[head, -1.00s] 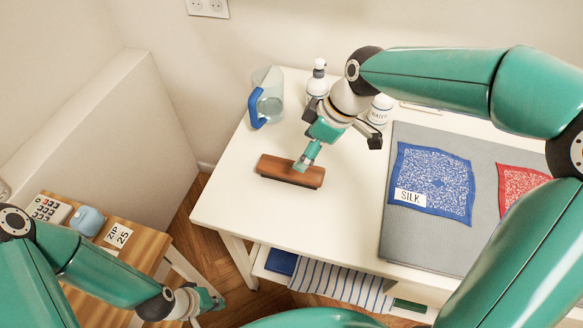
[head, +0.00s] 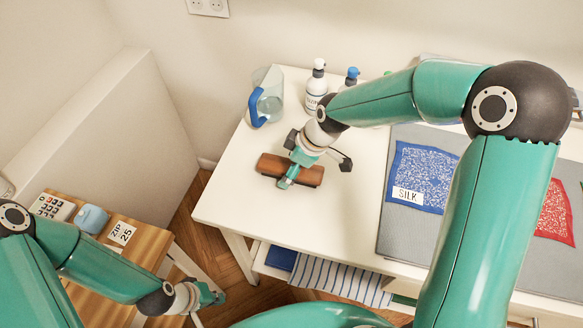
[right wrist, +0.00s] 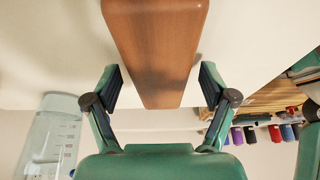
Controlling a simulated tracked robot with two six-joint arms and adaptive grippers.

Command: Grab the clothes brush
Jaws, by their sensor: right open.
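The clothes brush (head: 310,176) is a brown wooden block lying on the white table, left of the grey mat. My right gripper (head: 290,172) is over the middle of the brush and hides part of it in the head view. In the right wrist view the brush (right wrist: 155,45) reaches in between the two fingers of my right gripper (right wrist: 160,88). The fingers are spread with a gap on each side of the brush. My left gripper (head: 212,296) is low at the left, away from the brush, and its opening is too small to judge.
A clear jug with a blue handle (head: 266,100), a white pump bottle (head: 316,88) and a blue-topped bottle (head: 351,76) stand behind the brush. Blue silk cloth (head: 425,180) lies on the grey mat (head: 400,235). The table's front left is clear.

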